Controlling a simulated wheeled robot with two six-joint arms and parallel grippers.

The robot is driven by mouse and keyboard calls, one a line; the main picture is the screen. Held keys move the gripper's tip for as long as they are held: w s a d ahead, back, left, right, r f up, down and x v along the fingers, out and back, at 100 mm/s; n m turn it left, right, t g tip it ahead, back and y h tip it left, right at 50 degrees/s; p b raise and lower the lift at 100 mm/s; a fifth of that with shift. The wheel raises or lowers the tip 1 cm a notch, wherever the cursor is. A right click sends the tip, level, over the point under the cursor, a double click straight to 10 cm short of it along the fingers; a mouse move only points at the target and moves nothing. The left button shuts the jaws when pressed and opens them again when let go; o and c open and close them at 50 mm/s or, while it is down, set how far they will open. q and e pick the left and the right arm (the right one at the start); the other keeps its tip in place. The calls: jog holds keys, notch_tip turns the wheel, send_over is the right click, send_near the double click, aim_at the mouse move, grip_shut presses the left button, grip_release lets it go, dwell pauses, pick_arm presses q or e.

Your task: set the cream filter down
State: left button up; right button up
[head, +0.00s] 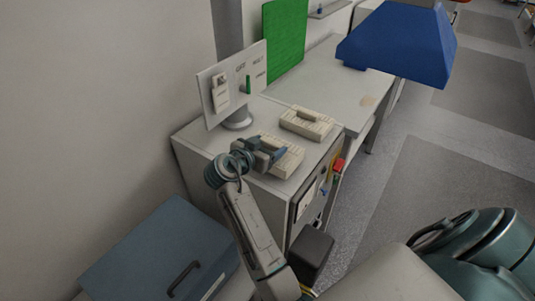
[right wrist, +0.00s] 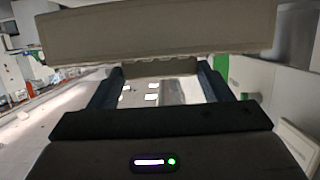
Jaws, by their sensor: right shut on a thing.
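A cream filter (head: 285,160), a ribbed block, is at my right gripper (head: 268,153) over the front part of the grey cabinet top. The gripper is shut on it and hides its left part. In the right wrist view the filter (right wrist: 160,32) spans the top, with its smaller grip part between the two fingers (right wrist: 160,85). I cannot tell whether its underside touches the cabinet top. A second cream block (head: 307,123) with a raised handle lies on the cabinet top just behind, apart from it. My left gripper is not in view.
The grey cabinet (head: 195,135) carries a white sign board (head: 235,84) on a round stand at its back left. Red and yellow controls (head: 338,165) are on its front. A blue-grey case (head: 150,250) stands lower left.

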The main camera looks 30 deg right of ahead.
notch_tip(320, 180, down, 3)
jog(key=shift+r, duration=0.3)
jog(key=shift+f+b, duration=0.2)
jog(key=shift+b, duration=0.2)
jog(key=o, duration=1.1)
jog(key=shift+o, duration=0.2)
jog(key=shift+r, duration=0.1)
